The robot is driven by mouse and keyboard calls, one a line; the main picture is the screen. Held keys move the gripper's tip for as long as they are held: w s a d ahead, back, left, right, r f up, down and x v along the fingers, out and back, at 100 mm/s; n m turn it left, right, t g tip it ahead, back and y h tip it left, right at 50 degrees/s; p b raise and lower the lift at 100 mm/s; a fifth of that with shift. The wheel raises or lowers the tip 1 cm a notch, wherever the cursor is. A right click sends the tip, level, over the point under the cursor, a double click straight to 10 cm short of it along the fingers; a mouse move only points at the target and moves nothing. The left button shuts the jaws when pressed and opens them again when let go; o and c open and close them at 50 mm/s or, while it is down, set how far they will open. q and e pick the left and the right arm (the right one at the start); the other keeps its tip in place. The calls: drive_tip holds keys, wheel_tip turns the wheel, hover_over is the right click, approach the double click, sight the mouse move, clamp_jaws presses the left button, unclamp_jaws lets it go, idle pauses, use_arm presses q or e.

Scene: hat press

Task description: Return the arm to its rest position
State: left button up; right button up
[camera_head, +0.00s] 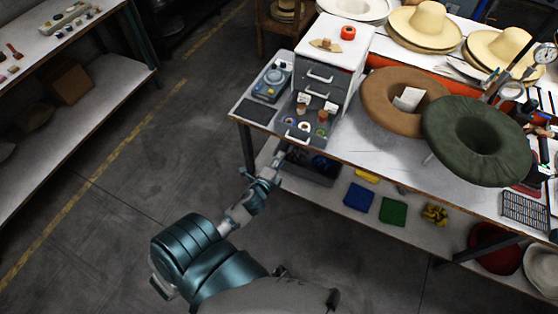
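My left arm (235,215) comes up from the bottom of the picture, with teal and grey links. Its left gripper (283,155) is at the front edge of the workbench, just below and left of the drawer handle. It is small and dark against the shelf behind it, so I cannot tell whether its fingers are open or shut. No held object shows. The white-topped drawer cabinet (335,45) has its lowest drawer (298,137) pulled out, with small coloured items and spools in it. My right gripper is not in view.
The workbench (385,160) carries a control box (270,82), a brown ring-shaped form (382,97), a green one (475,140) and straw hats (422,27). Folded cloths (393,211) and a dark bin (320,172) are on its lower shelf. The floor (130,170) to the left is clear.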

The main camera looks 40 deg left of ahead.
use_arm(q)
drive_tip(key=shift+d+r, duration=0.1)
drive_tip(key=shift+d, duration=0.3)
drive_tip(key=s+d+f+n+g+h, duration=0.1)
drive_tip(key=s+d+f+n+g, duration=0.3)
drive_tip(key=f, duration=0.7)
drive_tip(key=s+a+f+g+h, duration=0.1)
drive_tip(key=s+f, duration=0.4)
drive_tip(key=f, duration=0.6)
drive_tip(key=s+d+f+n+g, duration=0.25)
drive_tip(key=s+f, duration=0.25)
drive_tip(key=f, duration=0.6)
drive_tip(key=s+d+f+n+g, duration=0.2)
drive_tip(key=s+f, duration=0.3)
drive_tip(key=s, duration=0.4)
drive_tip(key=s+d+f+n+g+h, duration=0.1)
drive_tip(key=s+d+f+n+g, duration=0.1)
drive_tip(key=s+f, duration=0.3)
drive_tip(key=s+d+f+n+g, duration=0.2)
drive_tip(key=s+f, duration=0.3)
drive_tip(key=s, duration=0.8)
drive_tip(key=shift+s+d+f+g+h, duration=0.15)
drive_tip(key=shift+s+d+g+h, duration=0.05)
drive_tip(key=shift+d+g+h, duration=0.2)
